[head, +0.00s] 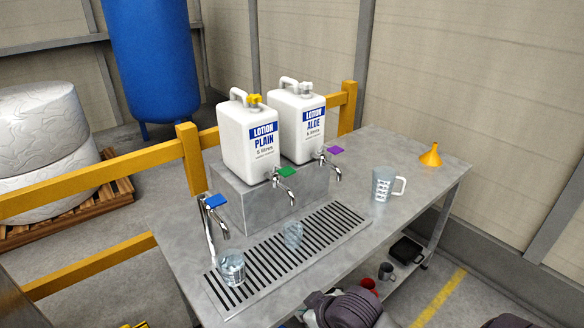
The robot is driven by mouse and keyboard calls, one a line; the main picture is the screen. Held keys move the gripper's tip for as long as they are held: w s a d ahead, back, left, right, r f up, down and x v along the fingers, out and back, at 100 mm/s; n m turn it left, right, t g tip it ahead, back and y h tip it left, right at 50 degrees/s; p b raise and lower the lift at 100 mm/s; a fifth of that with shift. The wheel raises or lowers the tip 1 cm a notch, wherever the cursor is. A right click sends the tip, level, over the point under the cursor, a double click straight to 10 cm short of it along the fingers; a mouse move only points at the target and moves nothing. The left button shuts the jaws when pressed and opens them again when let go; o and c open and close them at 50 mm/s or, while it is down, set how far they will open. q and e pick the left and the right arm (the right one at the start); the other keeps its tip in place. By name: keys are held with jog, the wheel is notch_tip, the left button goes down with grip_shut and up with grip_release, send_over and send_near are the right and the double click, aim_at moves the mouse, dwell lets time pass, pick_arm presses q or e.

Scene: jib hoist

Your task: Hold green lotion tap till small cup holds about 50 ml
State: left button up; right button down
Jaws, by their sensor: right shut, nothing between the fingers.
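The green tap (286,173) is on the front of the white PLAIN lotion jug (250,150), with its spout pointing down. A small clear cup (292,234) stands upright on the drip grate (337,222) below the green tap's spout. No lotion stream shows, and I cannot tell the level in the cup. My right gripper (314,304) is at the bottom of the view, in front of the table's near edge and well apart from the tap and the cup. It is shut and empty. My left gripper is not in view.
A blue-handled tap (215,202) stands left, above another clear glass (231,267). The ALOE jug (300,122) has a purple tap (334,150). A measuring jug (383,185) and yellow funnel (430,156) stand right. Mugs and a dark tray (407,250) are on the lower shelf.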

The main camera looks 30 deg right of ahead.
jog(key=w+d+r+t, duration=0.2)
jog(key=w+d+r, duration=0.3)
jog(key=r, duration=0.3)
jog(key=w+d+r+m+t, duration=0.1)
jog(key=w+d+r+t, duration=0.2)
jog(key=w+d+r, duration=0.2)
jog(key=w+d+r+t, duration=0.2)
jog(key=w+d+r, duration=0.4)
jog(key=r, duration=0.7)
jog(key=shift+w+r+m+t+y, duration=0.15)
jog(key=shift+w+m+t+y, duration=0.2)
jog(key=shift+w, duration=0.65)
jog(key=shift+w, duration=0.15)
jog(key=p, duration=0.4)
send_over(291, 173)
notch_tip(291, 173, down, 2)
notch_tip(291, 173, down, 3)
jog(key=shift+r, duration=0.1)
jog(key=shift+f+p, duration=0.4)
jog(key=shift+f, duration=0.5)
